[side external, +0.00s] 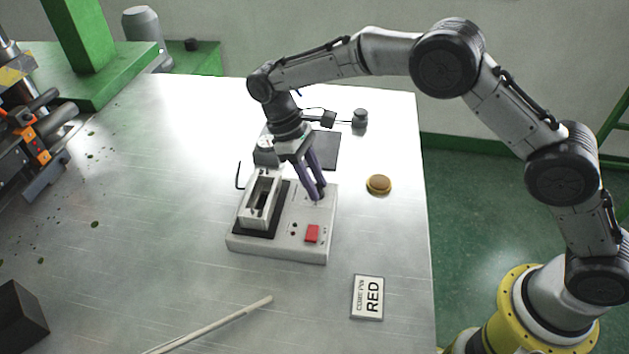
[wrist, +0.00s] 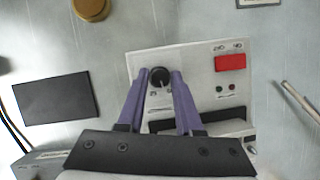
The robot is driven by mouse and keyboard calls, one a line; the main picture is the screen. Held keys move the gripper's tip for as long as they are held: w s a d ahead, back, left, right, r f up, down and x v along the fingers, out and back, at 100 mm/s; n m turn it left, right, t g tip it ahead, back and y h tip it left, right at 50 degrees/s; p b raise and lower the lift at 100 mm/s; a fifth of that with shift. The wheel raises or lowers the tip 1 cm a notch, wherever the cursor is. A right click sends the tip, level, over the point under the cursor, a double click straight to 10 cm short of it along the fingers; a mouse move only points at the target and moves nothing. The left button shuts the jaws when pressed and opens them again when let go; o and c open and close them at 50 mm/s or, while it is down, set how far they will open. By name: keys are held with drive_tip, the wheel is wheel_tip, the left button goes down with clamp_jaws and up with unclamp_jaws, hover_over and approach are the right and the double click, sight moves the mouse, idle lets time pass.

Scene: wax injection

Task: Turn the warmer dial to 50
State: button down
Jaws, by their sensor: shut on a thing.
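The warmer (side external: 280,250) is a pale box on the metal table with a red switch (side external: 312,233) and a dark-based slotted block (side external: 260,200) on its left side. Its black round dial (wrist: 159,77) shows in the wrist view between my purple fingers, with small printed marks around it that are too small to read surely. My gripper (side external: 319,195) points down at the warmer's back right part and is shut on the dial. In the side view the fingers hide most of the dial. The red switch also shows in the wrist view (wrist: 230,62).
A white card reading RED (side external: 367,297) and a pale rod (side external: 215,325) lie in front of the warmer. A brass-coloured round tin (side external: 378,184) is to its right. A dark flat pad (side external: 322,150) lies behind. A black block (side external: 20,318) is at front left.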

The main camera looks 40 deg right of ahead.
drive_tip(key=m+y, duration=0.1)
drive_tip(key=m, duration=0.3)
drive_tip(key=shift+w+d+r+m+y, duration=0.1)
drive_tip(key=shift+m+y, duration=0.2)
drive_tip(key=shift+y, duration=0.1)
drive_tip(key=shift+d+m+y, duration=0.1)
drive_tip(key=shift+m+y, duration=0.4)
drive_tip(key=shift+m, duration=1)
drive_tip(key=c, duration=0.6)
unclamp_jaws()
drive_tip(key=shift+w+v, duration=0.2)
drive_tip(key=shift+v, duration=6.65)
drive_tip(key=shift+d, duration=0.1)
